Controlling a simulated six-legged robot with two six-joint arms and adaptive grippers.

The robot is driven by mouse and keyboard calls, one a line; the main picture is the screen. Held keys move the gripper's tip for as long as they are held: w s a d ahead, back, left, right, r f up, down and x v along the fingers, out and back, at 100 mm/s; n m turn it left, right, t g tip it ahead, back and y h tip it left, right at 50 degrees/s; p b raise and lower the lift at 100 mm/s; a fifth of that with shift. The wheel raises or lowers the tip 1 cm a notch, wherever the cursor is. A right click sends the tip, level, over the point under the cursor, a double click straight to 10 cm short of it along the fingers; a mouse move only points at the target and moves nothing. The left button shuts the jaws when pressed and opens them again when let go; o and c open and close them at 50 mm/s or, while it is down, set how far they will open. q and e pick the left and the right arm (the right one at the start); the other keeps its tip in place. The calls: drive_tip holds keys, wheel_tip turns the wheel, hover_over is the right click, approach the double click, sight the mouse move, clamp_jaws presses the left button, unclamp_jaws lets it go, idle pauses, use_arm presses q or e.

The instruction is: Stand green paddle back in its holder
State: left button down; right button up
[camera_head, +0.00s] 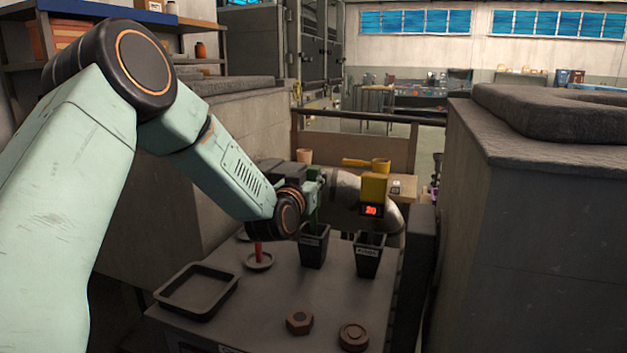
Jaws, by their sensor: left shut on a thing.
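My left gripper (312,182) is above the dark left holder (313,252) on the grey table, and my arm partly hides it. It is shut on the green paddle (314,213), which shows as a narrow upright green strip just over the holder's mouth. Its lower end seems to reach the mouth, but I cannot tell how far inside it is. A second dark holder (369,262) stands to the right, with something dark in its top. My right gripper does not show.
A red upright piece stands on a round dish (260,263) at left. An empty black tray (180,304) is at front left. Two brown nut-like parts (300,321) (353,337) lie in front. A yellow unit (373,188) with a red display stands behind the holders. Grey blocks flank the table.

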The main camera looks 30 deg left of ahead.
use_arm(q)
drive_tip(key=shift+s+f, duration=0.1)
drive_tip(key=shift+s, duration=0.05)
drive_tip(key=c, duration=1.1)
unclamp_jaws()
drive_tip(key=shift+r, duration=0.3)
drive_tip(key=p+v, duration=0.2)
drive_tip(key=v, duration=1)
drive_tip(key=shift+f, duration=0.2)
